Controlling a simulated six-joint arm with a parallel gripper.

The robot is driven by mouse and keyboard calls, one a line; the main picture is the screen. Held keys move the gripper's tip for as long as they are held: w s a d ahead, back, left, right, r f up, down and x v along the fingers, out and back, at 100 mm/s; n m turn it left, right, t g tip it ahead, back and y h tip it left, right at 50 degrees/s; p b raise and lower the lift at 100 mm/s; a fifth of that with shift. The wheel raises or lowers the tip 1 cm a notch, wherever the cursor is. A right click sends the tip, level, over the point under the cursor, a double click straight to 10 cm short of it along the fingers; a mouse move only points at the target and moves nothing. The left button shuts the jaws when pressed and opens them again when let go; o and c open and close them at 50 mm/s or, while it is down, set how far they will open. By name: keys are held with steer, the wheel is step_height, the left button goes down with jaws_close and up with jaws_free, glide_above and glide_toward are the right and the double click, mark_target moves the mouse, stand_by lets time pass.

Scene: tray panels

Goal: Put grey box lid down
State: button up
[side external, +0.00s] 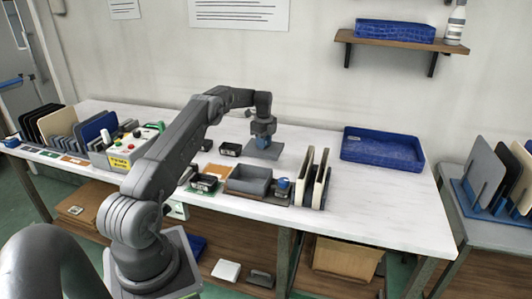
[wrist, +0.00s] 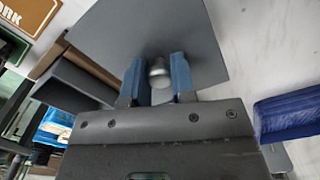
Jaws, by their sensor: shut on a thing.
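The grey box lid (side external: 262,152) is a flat square plate just over the white table, behind the open grey box. In the wrist view the lid (wrist: 150,28) fills the upper middle, with a round metal knob (wrist: 159,73) on it. My gripper (side external: 264,137) is above the lid, with its blue fingers (wrist: 159,80) closed on either side of the knob. I cannot tell whether the lid touches the table. The open grey box (side external: 249,181) stands in front of the lid, near the table's front edge.
A blue tray (side external: 383,149) lies to the right at the back. Cream and dark panels (side external: 313,178) stand upright right of the box. Small black boxes (side external: 230,149) sit left of the lid. The white table (side external: 380,205) is clear at front right.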

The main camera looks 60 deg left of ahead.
steer(key=shift+w+d+f, duration=0.2)
steer(key=shift+w+f, duration=0.1)
steer(key=shift+w, duration=0.1)
steer(key=shift+f, duration=1.95)
steer(key=shift+f, duration=0.1)
steer(key=o, duration=0.9)
steer(key=shift+f, duration=0.1)
